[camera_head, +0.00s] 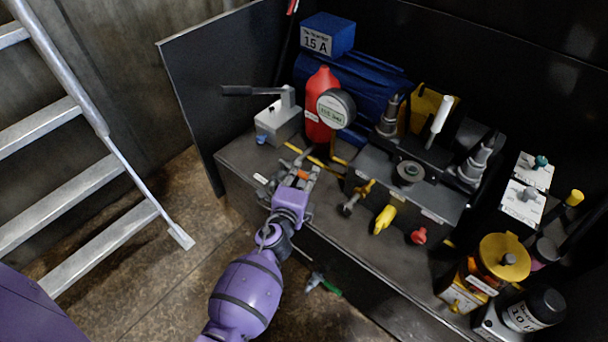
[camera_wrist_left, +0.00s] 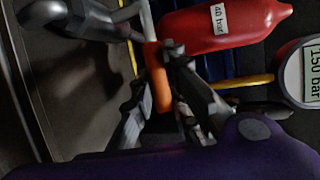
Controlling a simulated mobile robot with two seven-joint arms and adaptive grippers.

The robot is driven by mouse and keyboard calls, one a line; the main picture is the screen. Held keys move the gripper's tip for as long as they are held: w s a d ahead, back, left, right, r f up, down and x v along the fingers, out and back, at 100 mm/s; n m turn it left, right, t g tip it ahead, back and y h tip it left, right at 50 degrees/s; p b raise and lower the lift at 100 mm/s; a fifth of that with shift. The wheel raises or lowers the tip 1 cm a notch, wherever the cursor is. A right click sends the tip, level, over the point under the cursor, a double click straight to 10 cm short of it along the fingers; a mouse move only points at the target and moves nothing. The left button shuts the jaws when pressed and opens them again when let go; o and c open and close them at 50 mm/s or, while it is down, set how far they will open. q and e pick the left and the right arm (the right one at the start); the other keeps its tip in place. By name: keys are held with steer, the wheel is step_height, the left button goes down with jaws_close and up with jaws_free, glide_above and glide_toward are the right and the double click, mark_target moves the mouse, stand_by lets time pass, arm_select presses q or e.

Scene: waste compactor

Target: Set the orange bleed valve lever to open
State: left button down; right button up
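The orange bleed valve lever (camera_wrist_left: 160,82) is a short, rounded orange handle. In the left wrist view it lies between the two fingers of my left gripper (camera_wrist_left: 158,68), which close in on it from both sides. In the head view only a small orange piece of the lever (camera_head: 304,175) shows between the fingers. My left gripper (camera_head: 299,174) is over the front left part of the bench and looks shut on the lever. The fingers hide much of the valve. My right gripper is not in view.
A red bottle (camera_head: 322,104) and a round gauge (camera_head: 335,109) stand behind the gripper. A grey block with a black-handled lever (camera_head: 277,121) is behind to the left. Yellow (camera_head: 384,219) and red (camera_head: 418,236) handles are to the right. A metal ladder (camera_head: 84,110) stands at the left.

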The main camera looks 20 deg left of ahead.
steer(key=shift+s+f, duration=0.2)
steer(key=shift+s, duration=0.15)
